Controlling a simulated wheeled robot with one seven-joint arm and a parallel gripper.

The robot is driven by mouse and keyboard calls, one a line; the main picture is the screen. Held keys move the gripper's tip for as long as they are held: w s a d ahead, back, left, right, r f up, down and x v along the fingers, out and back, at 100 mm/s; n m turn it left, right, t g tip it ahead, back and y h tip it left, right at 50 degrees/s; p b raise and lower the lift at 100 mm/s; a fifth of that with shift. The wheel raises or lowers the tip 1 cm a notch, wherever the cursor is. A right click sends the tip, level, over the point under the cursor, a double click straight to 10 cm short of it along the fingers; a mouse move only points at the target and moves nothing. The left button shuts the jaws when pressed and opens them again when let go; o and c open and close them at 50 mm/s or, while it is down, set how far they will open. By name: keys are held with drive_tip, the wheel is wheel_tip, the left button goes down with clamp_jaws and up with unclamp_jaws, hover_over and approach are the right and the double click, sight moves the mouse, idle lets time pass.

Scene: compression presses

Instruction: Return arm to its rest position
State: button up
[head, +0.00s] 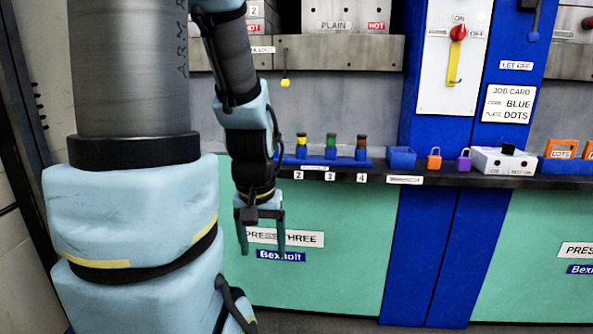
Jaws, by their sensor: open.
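My gripper (262,235) hangs pointing down in the head view, left of the middle. Its two fingers are apart with nothing between them. It is in front of the green press panel (340,270), below the level of the shelf edge, over the left part of the "PRESS THREE" label (300,238). My arm comes down from the top of the view to the gripper, and my large pale blue links fill the left side. They hide what lies behind them.
A narrow shelf (335,176) runs behind my gripper. It carries a blue rack (345,163) with three capped items, a blue tray (402,157), orange (434,159) and purple (464,160) padlocks and a white box (503,161). A red-knobbed switch (458,33) is above.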

wheel_tip(320, 180, up, 21)
drive_tip(key=p, duration=1.8)
drive_tip(key=shift+f, duration=0.15)
